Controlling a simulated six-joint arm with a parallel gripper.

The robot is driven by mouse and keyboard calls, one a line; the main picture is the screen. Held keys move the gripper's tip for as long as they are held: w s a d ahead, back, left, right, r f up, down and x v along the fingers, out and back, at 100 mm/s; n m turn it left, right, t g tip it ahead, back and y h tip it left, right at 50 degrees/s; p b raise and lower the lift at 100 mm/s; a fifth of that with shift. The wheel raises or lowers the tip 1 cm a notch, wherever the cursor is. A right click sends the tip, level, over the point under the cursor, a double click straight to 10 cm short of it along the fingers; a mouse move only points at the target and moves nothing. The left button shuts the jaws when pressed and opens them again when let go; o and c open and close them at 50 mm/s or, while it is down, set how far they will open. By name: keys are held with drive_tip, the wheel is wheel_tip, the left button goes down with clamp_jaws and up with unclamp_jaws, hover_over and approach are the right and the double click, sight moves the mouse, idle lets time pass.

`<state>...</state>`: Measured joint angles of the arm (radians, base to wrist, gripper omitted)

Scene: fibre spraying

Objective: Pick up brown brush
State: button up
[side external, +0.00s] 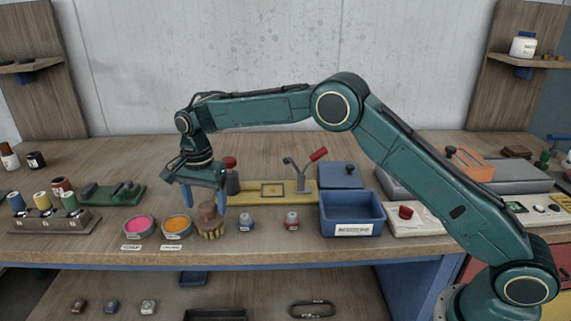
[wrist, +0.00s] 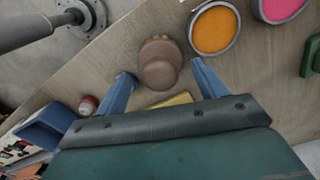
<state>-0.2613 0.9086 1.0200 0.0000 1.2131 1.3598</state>
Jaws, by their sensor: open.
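The brown brush (side external: 210,218) stands on the wooden table near its front edge, with a rounded brown handle above tan bristles. In the wrist view the open fingers (wrist: 162,70) appear to either side of the handle, which extends beyond the fingertips. I cannot tell how far down the fingers reach beside it.
Bowls of orange (side external: 177,225) and pink (side external: 140,226) material sit left of the brush. Small blue-marked (side external: 246,222) and red-marked (side external: 292,220) pots and a blue bin (side external: 352,214) stand to the right. A yellow plate (side external: 275,190) with a red-handled lever lies behind.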

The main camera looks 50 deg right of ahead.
sight(208, 220)
drive_tip(key=shift+f, duration=0.5)
drive_tip(key=shift+f, duration=2.6)
drive_tip(key=c, duration=0.9)
drive_tip(key=shift+o, duration=0.2)
drive_tip(key=shift+r, duration=0.15)
wheel_tip(208, 220, up, 20)
